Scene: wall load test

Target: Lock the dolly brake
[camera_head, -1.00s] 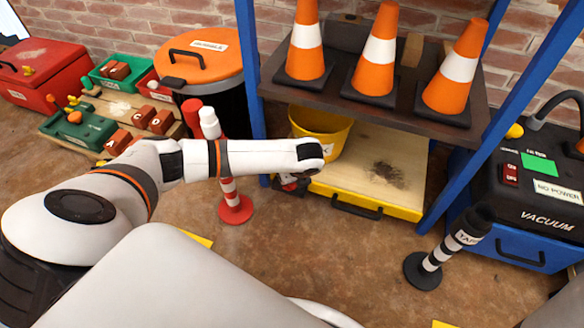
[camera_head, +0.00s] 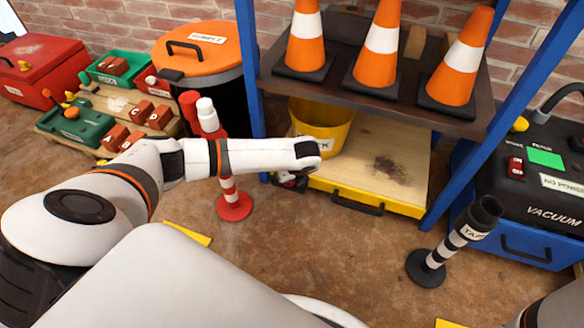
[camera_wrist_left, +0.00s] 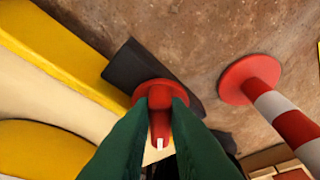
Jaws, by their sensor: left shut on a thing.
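The dolly (camera_head: 395,195) is a low wooden platform with a yellow edge and a black handle (camera_head: 344,204), on the floor under the shelf. In the left wrist view, its yellow edge (camera_wrist_left: 75,52) runs along the left. A red brake knob (camera_wrist_left: 160,118) with a white mark stands over a dark flat bar (camera_wrist_left: 139,69) beside that edge. My left gripper (camera_wrist_left: 160,100) has its green fingers closed on the knob. In the head view, my left arm's wrist hides most of the gripper and knob. My right gripper is not in view.
A yellow bucket (camera_head: 322,125) stands on the dolly, below shelved orange cones (camera_head: 378,50). A red-and-white post (camera_head: 235,204) stands close to my left forearm. A black-and-white post (camera_head: 440,250) and a vacuum (camera_head: 545,205) are at right. Floor in front is mostly clear.

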